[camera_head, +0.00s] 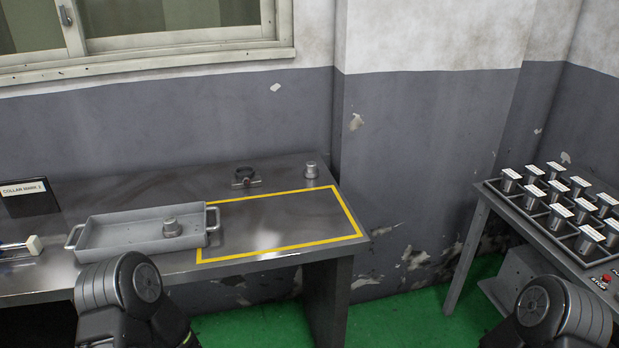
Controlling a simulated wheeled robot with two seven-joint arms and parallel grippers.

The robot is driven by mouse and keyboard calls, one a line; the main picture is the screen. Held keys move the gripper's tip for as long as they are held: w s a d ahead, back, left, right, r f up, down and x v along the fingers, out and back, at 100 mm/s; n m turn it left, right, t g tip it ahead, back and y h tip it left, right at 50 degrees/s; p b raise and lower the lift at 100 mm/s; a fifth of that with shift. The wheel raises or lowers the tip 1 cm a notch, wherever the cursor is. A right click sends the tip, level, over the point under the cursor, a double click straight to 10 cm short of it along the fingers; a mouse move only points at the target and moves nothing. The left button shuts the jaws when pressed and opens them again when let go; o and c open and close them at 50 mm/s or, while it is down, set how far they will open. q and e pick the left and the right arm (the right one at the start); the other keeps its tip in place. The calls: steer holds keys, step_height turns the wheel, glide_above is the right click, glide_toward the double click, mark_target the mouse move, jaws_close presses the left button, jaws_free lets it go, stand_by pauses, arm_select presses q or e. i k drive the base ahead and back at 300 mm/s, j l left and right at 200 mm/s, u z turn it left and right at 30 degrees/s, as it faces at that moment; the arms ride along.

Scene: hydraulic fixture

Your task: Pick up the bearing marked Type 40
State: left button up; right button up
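Several metal cylindrical parts with white label tags stand in a compartmented rack (520,213) on the right-hand table. One of these tagged parts (509,181) is at the rack's left back corner. The tags are too small to read, so I cannot tell which one is marked Type 40. Another metal part (310,170) stands at that table's back right. Only my dark arm links show at the bottom; neither gripper is in view.
A yellow-outlined area (275,252) on the left table is empty. A dark ring-like clamp (244,178) lies behind it. A black box with a label (28,197) stands at the far left. A red button (605,279) is at the right. Green floor separates the tables.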

mark_target(311, 172)
steer(key=i+l+z, duration=0.2)
steer(key=z, duration=0.2)
steer(key=i+l+z, duration=0.15)
steer(key=i+z, duration=0.3)
steer(key=i+l+z, duration=0.15)
steer(key=i, duration=0.2)
steer(key=i+l+z, duration=0.15)
steer(key=i, duration=0.25)
steer(key=i+u, duration=0.2)
steer(key=u, duration=0.2)
steer(key=i+u, duration=0.25)
steer(key=u, duration=0.15)
steer(key=i+l+u, duration=0.1)
steer(key=u, duration=0.25)
steer(key=i+l+u, duration=0.2)
steer(key=u, duration=0.2)
steer(key=i+l+u, duration=0.4)
steer(key=i+j, duration=0.05)
steer(key=i, duration=0.05)
